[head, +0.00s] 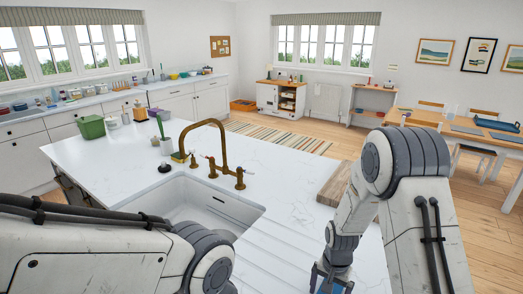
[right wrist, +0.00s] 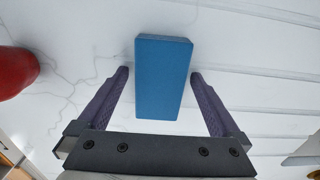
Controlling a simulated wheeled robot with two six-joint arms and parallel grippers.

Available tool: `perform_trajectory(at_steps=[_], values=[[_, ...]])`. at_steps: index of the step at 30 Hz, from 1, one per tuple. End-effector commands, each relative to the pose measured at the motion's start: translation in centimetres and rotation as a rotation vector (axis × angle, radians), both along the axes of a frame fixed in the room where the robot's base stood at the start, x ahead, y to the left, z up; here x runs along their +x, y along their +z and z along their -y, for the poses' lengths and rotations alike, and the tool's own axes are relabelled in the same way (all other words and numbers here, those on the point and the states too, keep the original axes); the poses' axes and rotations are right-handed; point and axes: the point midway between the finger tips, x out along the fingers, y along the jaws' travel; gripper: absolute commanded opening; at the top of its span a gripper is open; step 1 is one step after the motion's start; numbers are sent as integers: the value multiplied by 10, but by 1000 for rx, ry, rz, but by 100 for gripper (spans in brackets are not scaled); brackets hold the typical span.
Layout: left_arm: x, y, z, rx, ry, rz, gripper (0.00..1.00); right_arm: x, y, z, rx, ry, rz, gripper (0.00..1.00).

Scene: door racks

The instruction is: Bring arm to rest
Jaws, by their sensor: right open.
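My right arm reaches down over the white marble counter (head: 290,165), right of the sink. My right gripper (head: 331,278) is at the bottom edge of the head view. In the right wrist view its two purple fingers (right wrist: 160,74) are apart. A blue block (right wrist: 163,75) on the counter shows between and beyond the fingertips, and it is not gripped. Only a bit of the block (head: 328,287) shows in the head view. My left arm crosses the lower left of the head view, but its gripper is out of sight.
A white sink (head: 195,200) with a brass faucet (head: 217,150) is set in the counter. A wooden board (head: 335,184) lies by the right arm. A red object (right wrist: 15,72) is left of the gripper. A green container (head: 91,127) stands at the far left.

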Motion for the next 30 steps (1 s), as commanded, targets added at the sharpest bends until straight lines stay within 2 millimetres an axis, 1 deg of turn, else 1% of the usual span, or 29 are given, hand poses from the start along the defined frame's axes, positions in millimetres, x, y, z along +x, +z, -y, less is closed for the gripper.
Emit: perform_trajectory(at_steps=[1, 3, 9, 13, 24, 26, 30], values=[[0, 3, 0, 0, 0, 0, 100, 1, 2, 0, 0, 0, 2, 100], [0, -5, 0, 0, 0, 0, 100, 2, 9, 0, 0, 0, 7, 100], [0, -9, 0, 0, 0, 0, 100, 2, 27, 0, 0, 0, 5, 100], [0, -10, 0, 0, -1, 0, 100, 1, 33, 0, 0, 0, 2, 100], [0, -9, 0, 0, -1, 0, 100, 1, 33, 0, -1, 0, 1, 100], [0, -8, 0, 0, -1, 0, 100, 0, 31, 0, 0, 0, -1, 100], [0, -4, 0, 0, 0, 0, 100, 0, 20, 0, 0, 0, -4, 100]])
